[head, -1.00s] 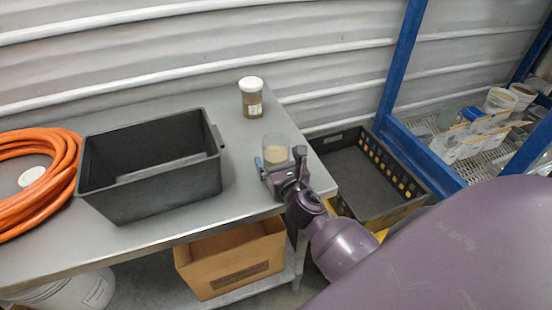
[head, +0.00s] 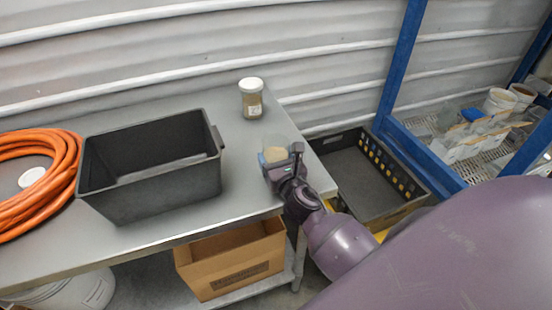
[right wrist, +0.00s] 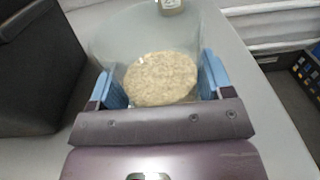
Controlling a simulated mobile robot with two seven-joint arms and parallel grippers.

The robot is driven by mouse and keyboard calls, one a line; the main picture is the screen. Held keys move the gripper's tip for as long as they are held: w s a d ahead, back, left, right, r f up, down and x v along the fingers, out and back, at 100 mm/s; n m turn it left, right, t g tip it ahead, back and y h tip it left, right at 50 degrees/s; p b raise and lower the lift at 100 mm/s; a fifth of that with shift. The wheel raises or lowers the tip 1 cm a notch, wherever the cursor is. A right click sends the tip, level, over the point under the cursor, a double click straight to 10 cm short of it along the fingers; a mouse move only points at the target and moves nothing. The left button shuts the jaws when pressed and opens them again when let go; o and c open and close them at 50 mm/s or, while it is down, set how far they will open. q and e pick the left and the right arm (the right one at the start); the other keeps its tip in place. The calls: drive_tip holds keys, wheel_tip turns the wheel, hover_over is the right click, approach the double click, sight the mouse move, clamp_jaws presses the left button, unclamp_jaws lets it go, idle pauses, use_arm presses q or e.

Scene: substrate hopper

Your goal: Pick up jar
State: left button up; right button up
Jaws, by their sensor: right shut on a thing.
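A clear open jar with pale grainy contents (head: 274,154) stands near the right end of the metal table. It also shows in the right wrist view (right wrist: 162,78), between two blue fingertips. My right gripper (head: 277,163) is shut on this jar, one finger on each side. I cannot tell whether the jar's base touches the table. A second jar with a white lid and brown contents (head: 251,100) stands upright farther back on the table, and its lower part shows at the top of the right wrist view (right wrist: 170,6). My left gripper is not in view.
A black bin (head: 150,200) stands left of the held jar. An orange hose coil (head: 38,200) lies at the far left. A cardboard box (head: 232,270) sits on the shelf below. A black crate (head: 350,172) and blue rack (head: 405,60) are at the right.

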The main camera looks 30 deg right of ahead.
wheel_tip(320, 180, up, 20)
drive_tip(key=p, duration=0.5)
drive_tip(key=shift+p, duration=0.3)
